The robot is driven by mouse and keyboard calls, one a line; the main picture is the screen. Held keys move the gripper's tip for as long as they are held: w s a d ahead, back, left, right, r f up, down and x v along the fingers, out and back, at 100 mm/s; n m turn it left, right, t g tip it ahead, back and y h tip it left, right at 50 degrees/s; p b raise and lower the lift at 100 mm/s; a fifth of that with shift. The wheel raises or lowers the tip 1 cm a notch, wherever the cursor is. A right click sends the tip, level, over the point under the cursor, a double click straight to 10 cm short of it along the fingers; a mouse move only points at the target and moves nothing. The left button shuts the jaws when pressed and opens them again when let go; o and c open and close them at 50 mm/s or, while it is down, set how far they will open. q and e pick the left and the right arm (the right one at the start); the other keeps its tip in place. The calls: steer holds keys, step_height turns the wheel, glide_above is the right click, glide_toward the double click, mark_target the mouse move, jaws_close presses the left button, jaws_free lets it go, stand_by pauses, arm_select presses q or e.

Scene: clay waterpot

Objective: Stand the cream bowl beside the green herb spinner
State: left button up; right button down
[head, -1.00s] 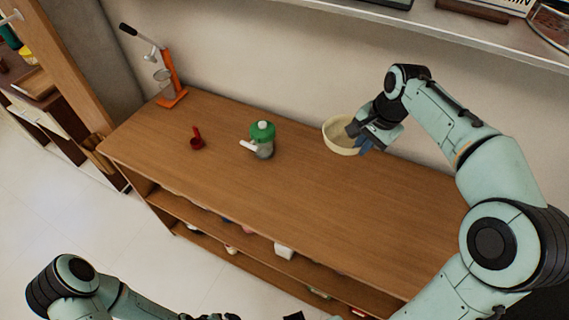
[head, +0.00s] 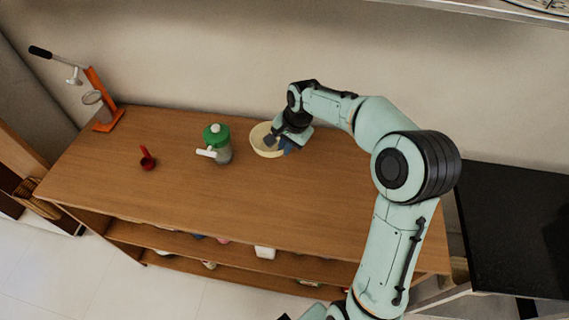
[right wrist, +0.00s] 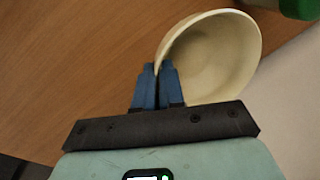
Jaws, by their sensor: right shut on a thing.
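The cream bowl (head: 258,139) is at the back of the wooden table, to the right of the green herb spinner (head: 217,142), with a gap between them. My right gripper (head: 279,143) is shut on the near right part of the bowl's rim. In the right wrist view the blue fingers (right wrist: 158,72) pinch the wall of the bowl (right wrist: 215,55), and the bowl looks empty. The green spinner (right wrist: 299,8) shows at the top right corner there. Whether the bowl touches the table is hard to tell. My left gripper is not in view.
A small red cup (head: 147,160) stands left of the spinner. An orange press (head: 102,103) with a black lever stands at the table's left end. The wall runs close behind the bowl. The table's front (head: 200,210) is clear.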

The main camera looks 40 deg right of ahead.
steer(key=x, duration=0.2)
steer(key=s+x, duration=0.1)
steer(key=x, duration=0.4)
steer(key=shift+s+d+f, duration=0.2)
steer(key=shift+d+f, duration=0.05)
steer(key=shift+f, duration=0.1)
steer(key=shift+f, duration=0.1)
steer(key=c, duration=1.2)
jaws_free()
steer(key=shift+b, duration=0.3)
steer(key=shift+c, duration=0.2)
steer(key=v, duration=1.2)
steer(key=shift+p, duration=0.45)
steer(key=shift+s+a, duration=0.1)
